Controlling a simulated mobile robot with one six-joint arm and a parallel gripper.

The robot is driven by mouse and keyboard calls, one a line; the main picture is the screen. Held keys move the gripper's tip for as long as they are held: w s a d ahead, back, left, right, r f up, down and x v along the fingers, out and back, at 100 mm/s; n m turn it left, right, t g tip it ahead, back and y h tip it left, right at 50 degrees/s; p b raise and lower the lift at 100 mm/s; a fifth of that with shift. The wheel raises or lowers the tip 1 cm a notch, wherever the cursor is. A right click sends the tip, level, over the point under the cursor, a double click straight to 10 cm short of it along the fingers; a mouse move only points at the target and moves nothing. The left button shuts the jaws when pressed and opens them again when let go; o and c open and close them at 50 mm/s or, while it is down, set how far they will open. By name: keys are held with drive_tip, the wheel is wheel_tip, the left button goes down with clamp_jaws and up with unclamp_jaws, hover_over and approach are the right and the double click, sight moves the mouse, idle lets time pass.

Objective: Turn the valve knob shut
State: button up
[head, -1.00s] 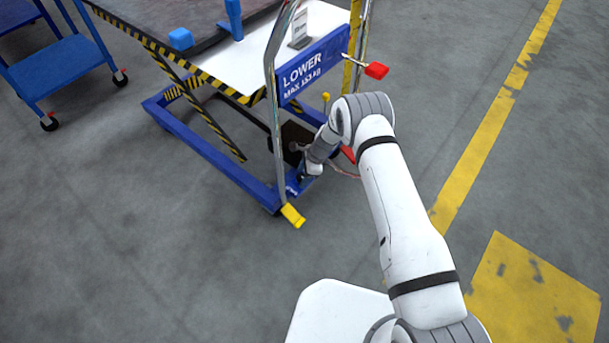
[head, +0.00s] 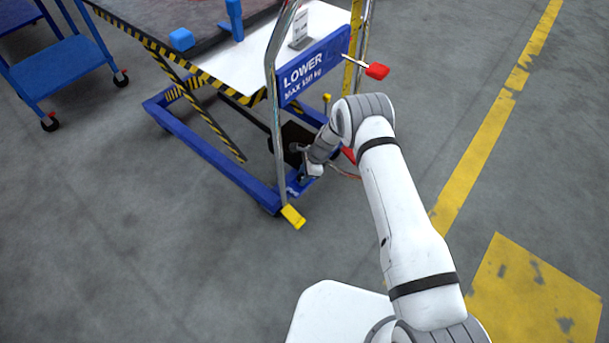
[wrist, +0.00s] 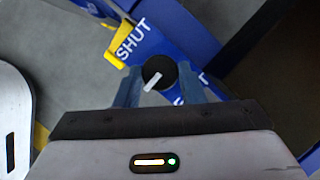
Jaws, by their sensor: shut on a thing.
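The valve knob (wrist: 158,73) is round and black with a white pointer line, and shows in the wrist view on a blue frame. My gripper (wrist: 160,86) has its two blue-grey fingers on either side of the knob and is shut on it. The pointer line slants from upper right to lower left. Other white lettering near the fingers is partly covered. In the head view my gripper (head: 296,150) is low beside the lift table's base, and the knob cannot be made out there.
The blue lift table (head: 225,163) has a chrome handle post (head: 275,110), a LOWER sign (head: 312,70) and a red-tipped lever (head: 377,71) close to my arm. A yellow pedal (head: 292,217) sticks out at its front. A blue cart (head: 60,70) stands left. The floor in front is clear.

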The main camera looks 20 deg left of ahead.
drive_tip(key=shift+f, duration=0.1)
drive_tip(key=shift+w+f+n+g+b, duration=0.15)
drive_tip(key=shift+n+g+b, duration=0.25)
drive_tip(key=shift+n+b, duration=0.75)
drive_tip(key=n+g+h+b, duration=0.1)
drive_tip(key=n+b, duration=0.2)
drive_tip(key=shift+a+b, duration=0.15)
drive_tip(key=shift+b, duration=0.15)
drive_tip(key=n+b, duration=0.1)
drive_tip(key=n, duration=0.1)
drive_tip(key=n+h+b, duration=0.1)
drive_tip(key=shift+w+a+n+g+h+b, duration=0.1)
drive_tip(key=shift+n+g+h+b, duration=0.2)
drive_tip(key=shift+n, duration=0.05)
drive_tip(key=shift+r+n+h+b, duration=0.2)
drive_tip(key=shift+n+h+b, duration=0.2)
drive_tip(key=shift+n+b, duration=0.55)
drive_tip(key=shift+n, duration=0.55)
drive_tip(key=o, duration=1)
drive_tip(key=shift+a, duration=0.1)
